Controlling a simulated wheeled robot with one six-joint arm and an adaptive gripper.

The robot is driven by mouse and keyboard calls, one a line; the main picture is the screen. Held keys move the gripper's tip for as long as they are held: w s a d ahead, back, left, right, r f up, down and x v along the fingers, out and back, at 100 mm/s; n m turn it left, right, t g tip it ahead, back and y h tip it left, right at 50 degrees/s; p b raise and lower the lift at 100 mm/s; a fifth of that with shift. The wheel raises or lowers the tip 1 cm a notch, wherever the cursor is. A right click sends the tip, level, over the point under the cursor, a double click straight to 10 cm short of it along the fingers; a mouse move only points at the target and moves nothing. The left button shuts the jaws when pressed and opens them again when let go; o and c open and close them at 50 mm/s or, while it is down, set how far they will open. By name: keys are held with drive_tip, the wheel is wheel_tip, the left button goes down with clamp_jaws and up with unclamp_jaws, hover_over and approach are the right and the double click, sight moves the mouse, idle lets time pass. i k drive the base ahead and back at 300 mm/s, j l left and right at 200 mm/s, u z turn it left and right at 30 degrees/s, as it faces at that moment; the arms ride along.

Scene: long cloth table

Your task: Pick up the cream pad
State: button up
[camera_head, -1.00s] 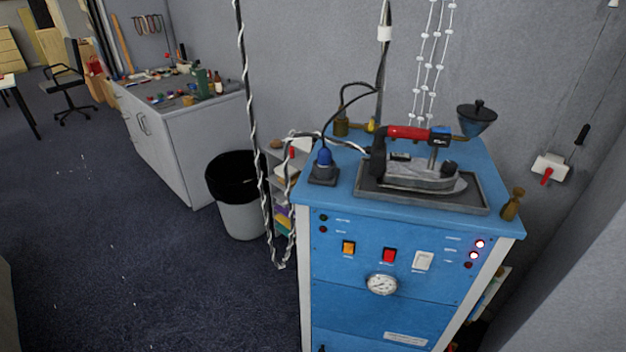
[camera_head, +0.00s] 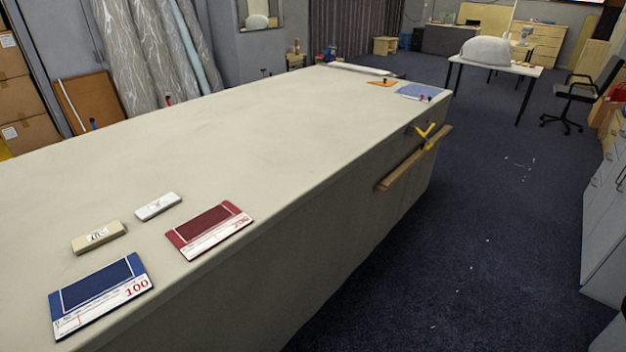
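The cream pad (camera_head: 98,237) is a small beige block with dark lettering on its top. It lies flat on the long cloth table (camera_head: 240,140), near the table's left front part. A white pad (camera_head: 158,206) of similar shape lies just to its right and a little farther back, apart from it. My gripper is not in view.
A blue card marked 100 (camera_head: 100,295) and a red card (camera_head: 208,229) lie in front of the pads. A wooden bar (camera_head: 414,160) sticks out from the table's right side. The floor to the right is open. Farther back stand a white table (camera_head: 530,68) and a black chair (camera_head: 585,92).

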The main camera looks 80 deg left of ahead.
sight(87, 241)
drive_tip(key=i+j+u, duration=0.1)
drive_tip(key=u, duration=0.4)
drive_tip(key=i+u, duration=0.1)
drive_tip(key=u, duration=0.35)
drive_tip(key=i+u, duration=0.15)
drive_tip(key=u, duration=0.35)
drive_tip(key=k+u, duration=0.1)
drive_tip(key=u, duration=0.4)
drive_tip(key=k+j+u, duration=0.1)
drive_tip(key=u, duration=0.85)
drive_tip(key=k+u, duration=0.2)
drive_tip(key=u, duration=0.15)
